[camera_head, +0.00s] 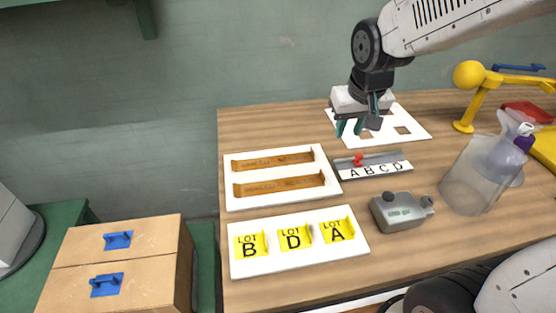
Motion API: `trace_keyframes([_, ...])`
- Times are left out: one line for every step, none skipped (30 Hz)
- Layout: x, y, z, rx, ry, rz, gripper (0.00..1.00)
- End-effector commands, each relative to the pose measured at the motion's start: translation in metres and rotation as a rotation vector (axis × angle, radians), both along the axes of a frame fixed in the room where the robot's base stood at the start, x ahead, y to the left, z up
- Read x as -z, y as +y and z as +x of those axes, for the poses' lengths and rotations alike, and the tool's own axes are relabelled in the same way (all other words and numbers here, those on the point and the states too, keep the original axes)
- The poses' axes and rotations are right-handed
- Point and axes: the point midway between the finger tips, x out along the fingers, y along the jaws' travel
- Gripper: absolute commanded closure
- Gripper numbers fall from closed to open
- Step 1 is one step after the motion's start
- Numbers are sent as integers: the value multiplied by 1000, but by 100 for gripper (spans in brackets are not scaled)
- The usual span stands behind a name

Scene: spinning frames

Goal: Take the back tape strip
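Two brown tape strips lie on a white board at the left of the table. The back tape strip (272,161) runs along the board's far side, with a raised tab at its right end. The front tape strip (279,186) lies nearer, also with a raised right tab. The white board (240,204) is flat on the wood. My gripper (349,128) is to the right of and behind the back strip, over a white sheet. Its two teal fingers point down with a gap between them, and I see nothing held there.
A white card (300,258) with yellow lot labels B, D, A lies in front. A grey lettered tray (374,166), a grey device (402,211), a spray bottle (485,170) and a yellow lamp (472,100) stand to the right. The white sheet (415,141) has brown squares.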

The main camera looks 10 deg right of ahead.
Motion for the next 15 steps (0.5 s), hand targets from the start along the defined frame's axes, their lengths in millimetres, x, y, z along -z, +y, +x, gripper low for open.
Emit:
trace_keyframes([19,3,22,-2,-6,0,69])
trace_keyframes([28,4,34,-4,-17,1,69])
trace_keyframes([39,6,49,-4,-31,3,69])
trace_keyframes([48,8,60,-4,-41,5,69])
trace_keyframes([57,9,69,-5,-50,7,69])
trace_keyframes([68,11,81,-7,-63,9,69])
trace_keyframes([75,13,88,-8,-71,11,69])
trace_keyframes([82,14,95,-10,-78,12,69])
trace_keyframes([90,15,102,-11,-87,14,69])
trace_keyframes([95,16,107,-11,-94,16,69])
trace_keyframes([99,17,111,-12,-98,17,69])
trace_keyframes([104,18,115,-12,-104,19,69])
trace_keyframes([107,18,117,-13,-106,20,69])
trace_keyframes([110,19,119,-12,-109,21,69])
trace_keyframes([113,19,122,-12,-111,21,69])
